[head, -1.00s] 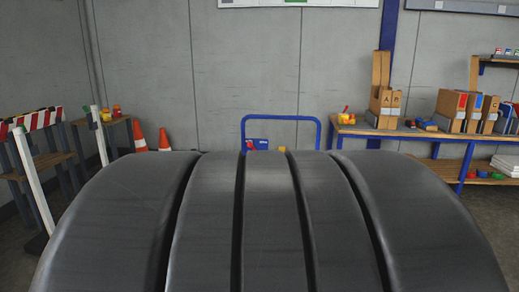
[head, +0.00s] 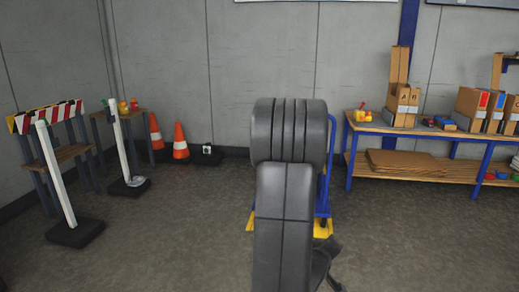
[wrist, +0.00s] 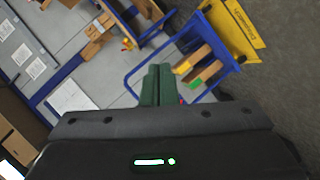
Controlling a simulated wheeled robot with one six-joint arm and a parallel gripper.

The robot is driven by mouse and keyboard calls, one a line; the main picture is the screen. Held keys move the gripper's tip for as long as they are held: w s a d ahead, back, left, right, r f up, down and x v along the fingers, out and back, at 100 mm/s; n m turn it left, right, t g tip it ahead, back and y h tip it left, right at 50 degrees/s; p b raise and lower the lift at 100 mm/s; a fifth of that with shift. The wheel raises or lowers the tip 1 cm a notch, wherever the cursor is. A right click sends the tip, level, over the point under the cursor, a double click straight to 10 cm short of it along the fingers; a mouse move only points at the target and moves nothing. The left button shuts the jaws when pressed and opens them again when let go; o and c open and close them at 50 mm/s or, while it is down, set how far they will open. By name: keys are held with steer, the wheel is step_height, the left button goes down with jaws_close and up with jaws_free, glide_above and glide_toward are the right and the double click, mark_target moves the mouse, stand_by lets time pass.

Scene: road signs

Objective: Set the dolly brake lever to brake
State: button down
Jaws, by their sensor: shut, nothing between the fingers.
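The dolly is mostly hidden behind my arm in the head view. Its blue frame (head: 326,190) and yellow base (head: 322,229) show at the arm's edge. In the wrist view, which is strongly tilted, the blue dolly frame (wrist: 137,86) and yellow lettered part (wrist: 235,28) lie beyond and to the right of the fingers. Cardboard boxes (wrist: 200,65) show inside the frame. My gripper (wrist: 157,68) has green fingers, shut and empty, overlapping the frame in the picture; contact cannot be told. A tiny red spot shows beside the fingers, but I cannot make out the brake lever.
A bench (head: 410,132) with boxes stands at the back right. Orange cones (head: 180,142) stand by the back wall. A striped barrier (head: 45,116) and white posts (head: 55,175) on dark feet stand at the left. The floor between the posts and the dolly is clear.

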steer(key=d+n+h, duration=0.2)
steer(key=d+h, duration=0.6)
steer(key=shift+s+r+p, duration=0.3)
steer(key=shift+r, duration=0.15)
